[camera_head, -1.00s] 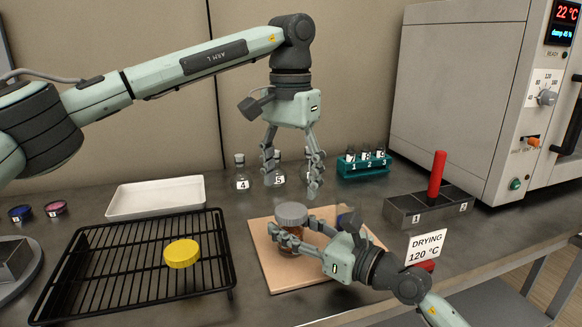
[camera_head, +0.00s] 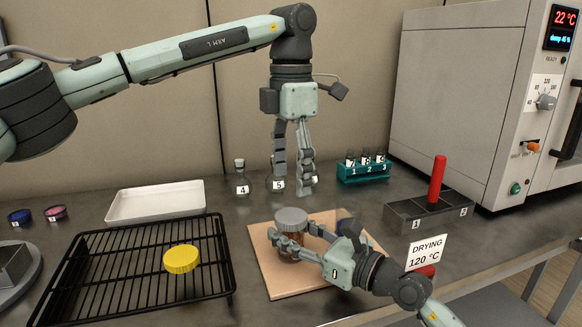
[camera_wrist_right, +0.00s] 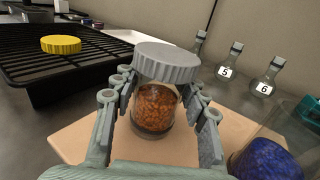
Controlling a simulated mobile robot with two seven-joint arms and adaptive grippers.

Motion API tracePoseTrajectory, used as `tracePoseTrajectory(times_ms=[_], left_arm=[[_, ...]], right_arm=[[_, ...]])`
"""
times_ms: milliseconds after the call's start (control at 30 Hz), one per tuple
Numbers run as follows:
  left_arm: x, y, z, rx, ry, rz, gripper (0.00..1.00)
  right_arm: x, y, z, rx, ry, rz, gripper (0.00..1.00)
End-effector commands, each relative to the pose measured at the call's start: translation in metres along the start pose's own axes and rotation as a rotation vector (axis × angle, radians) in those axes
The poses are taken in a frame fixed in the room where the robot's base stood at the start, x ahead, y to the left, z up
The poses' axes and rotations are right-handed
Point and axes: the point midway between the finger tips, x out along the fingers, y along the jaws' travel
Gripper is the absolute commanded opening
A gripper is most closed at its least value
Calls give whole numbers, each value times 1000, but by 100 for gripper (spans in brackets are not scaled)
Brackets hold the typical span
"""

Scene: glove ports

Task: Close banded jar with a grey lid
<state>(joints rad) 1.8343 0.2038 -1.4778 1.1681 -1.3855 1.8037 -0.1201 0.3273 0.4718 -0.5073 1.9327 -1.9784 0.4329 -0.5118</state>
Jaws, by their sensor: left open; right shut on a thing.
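A glass jar (camera_head: 289,252) with orange-brown contents stands on the tan board. It shows closer in the right wrist view (camera_wrist_right: 156,108). The grey ribbed lid (camera_head: 291,217) sits on top of its mouth, also seen in the right wrist view (camera_wrist_right: 168,62). I cannot tell whether it is fully tightened. My right gripper (camera_head: 292,245) is shut on the jar, one finger on each side below the lid. My left gripper (camera_head: 292,188) is open and empty, pointing down, above and behind the lid and apart from it.
The tan board (camera_head: 290,285) also carries a jar with blue contents (camera_wrist_right: 262,160), mostly hidden behind my right gripper in the head view. A black rack (camera_head: 110,270) with a yellow lid (camera_head: 181,259) stands left. Numbered flasks (camera_head: 241,178) and a teal vial rack (camera_head: 362,172) stand behind.

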Motion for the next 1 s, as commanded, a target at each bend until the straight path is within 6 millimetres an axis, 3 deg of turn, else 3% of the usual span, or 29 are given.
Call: tracePoseTrajectory(times_ms=[200,400,600,1000], left_arm=[[-4,0,0,-545,0,1,67],[-8,0,0,-894,-1,1,67],[-8,0,0,-1032,-1,1,67],[-5,0,0,-1041,0,0,67]], right_arm=[[0,0,0,0,0,0,0],[0,0,0,0,0,0,0],[0,0,0,0,0,0,0],[0,0,0,0,0,0,0]])
